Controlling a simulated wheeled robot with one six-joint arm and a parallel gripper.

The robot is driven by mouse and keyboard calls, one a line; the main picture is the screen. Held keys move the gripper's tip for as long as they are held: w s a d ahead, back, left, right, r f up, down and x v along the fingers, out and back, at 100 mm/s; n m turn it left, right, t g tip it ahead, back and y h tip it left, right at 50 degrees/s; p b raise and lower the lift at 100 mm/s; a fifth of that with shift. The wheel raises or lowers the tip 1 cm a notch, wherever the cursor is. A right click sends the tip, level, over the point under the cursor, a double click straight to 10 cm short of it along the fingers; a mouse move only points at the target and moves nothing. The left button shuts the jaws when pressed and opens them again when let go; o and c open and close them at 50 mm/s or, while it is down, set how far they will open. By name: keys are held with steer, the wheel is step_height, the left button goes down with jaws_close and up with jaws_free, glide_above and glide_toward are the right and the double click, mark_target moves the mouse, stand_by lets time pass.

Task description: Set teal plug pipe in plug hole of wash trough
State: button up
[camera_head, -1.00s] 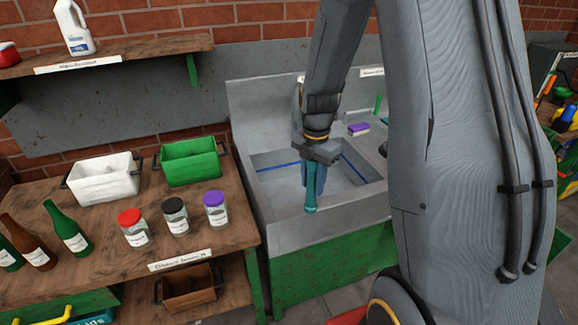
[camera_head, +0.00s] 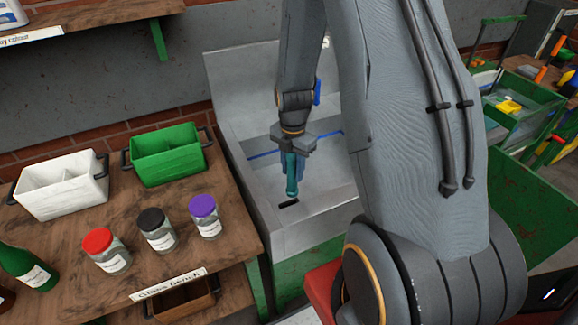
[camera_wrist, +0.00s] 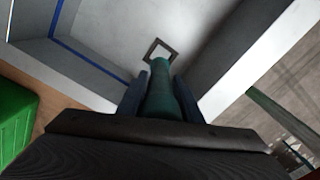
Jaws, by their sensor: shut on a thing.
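The teal plug pipe (camera_head: 291,185) is upright in my gripper (camera_head: 289,165), which is shut on it; its lower end shows below the blue fingers. The wrist view shows the pipe (camera_wrist: 160,88) between both fingers (camera_wrist: 160,100). The grey wash trough (camera_head: 318,230) is under my gripper. A dark-edged square opening (camera_wrist: 152,47), apparently the plug hole, lies just beyond the pipe's tip in the wrist view. In the head view it is a dark slot (camera_head: 289,204) just below the pipe's end. I cannot tell whether the pipe touches it.
A wooden bench on the left holds a white bin (camera_head: 62,185), a green bin (camera_head: 167,155) and jars with red (camera_head: 106,252), black (camera_head: 157,230) and purple (camera_head: 205,217) lids. A blue line (camera_wrist: 90,65) runs along the trough's inner wall. My arm hides the trough's right side.

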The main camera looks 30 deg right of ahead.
mark_target(293, 190)
steer(key=shift+f+b, duration=1.85)
steer(key=shift+f, duration=0.6)
steer(key=shift+d, duration=0.1)
steer(key=shift+f+b, duration=0.3)
steer(key=shift+f, duration=0.65)
steer(key=shift+f, duration=0.15)
steer(key=shift+f+b, duration=0.3)
steer(key=shift+f, duration=0.35)
steer(key=shift+f, duration=0.7)
